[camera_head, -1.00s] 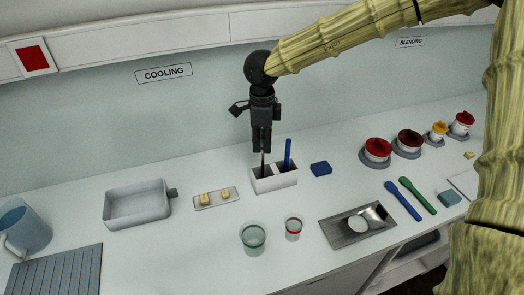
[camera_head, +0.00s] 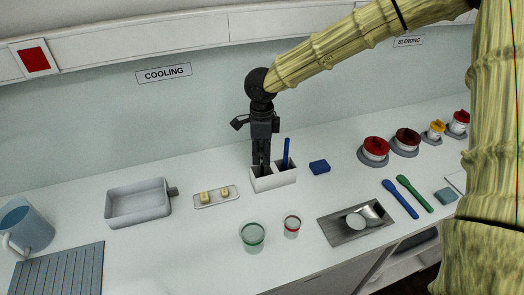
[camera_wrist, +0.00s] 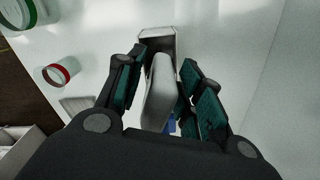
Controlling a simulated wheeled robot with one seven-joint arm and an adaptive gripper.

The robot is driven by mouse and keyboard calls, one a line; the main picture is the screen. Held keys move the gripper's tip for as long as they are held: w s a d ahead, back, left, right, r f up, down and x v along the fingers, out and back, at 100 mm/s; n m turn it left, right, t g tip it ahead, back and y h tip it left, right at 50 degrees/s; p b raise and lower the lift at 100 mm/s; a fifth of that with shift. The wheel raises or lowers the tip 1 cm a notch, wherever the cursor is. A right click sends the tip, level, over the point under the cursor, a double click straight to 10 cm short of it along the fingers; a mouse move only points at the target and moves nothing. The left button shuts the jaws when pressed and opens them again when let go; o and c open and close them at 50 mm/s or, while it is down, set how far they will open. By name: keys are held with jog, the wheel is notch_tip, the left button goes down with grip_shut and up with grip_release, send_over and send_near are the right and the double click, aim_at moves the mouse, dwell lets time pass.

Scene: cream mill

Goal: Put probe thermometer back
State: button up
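The white two-slot holder (camera_head: 283,180) stands on the counter below the cooling sign. My gripper (camera_head: 261,160) is low over its left slot, pointing down. In the wrist view, my gripper (camera_wrist: 160,85) has its fingers apart, with gaps on both sides of a pale grey elongated body (camera_wrist: 159,95), apparently the probe thermometer. Its lower end is over or in the holder's left slot, also seen in the wrist view (camera_wrist: 158,33); its depth is hidden. A blue stick (camera_head: 286,152) stands in the right slot.
A green-rimmed cup (camera_head: 252,237) and a red-rimmed cup (camera_head: 292,227) stand in front. The wall is behind.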

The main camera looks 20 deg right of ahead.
jog(key=shift+r, duration=0.15)
notch_tip(320, 180, up, 12)
jog(key=shift+s+r+b, duration=0.1)
jog(key=shift+b, duration=1.15)
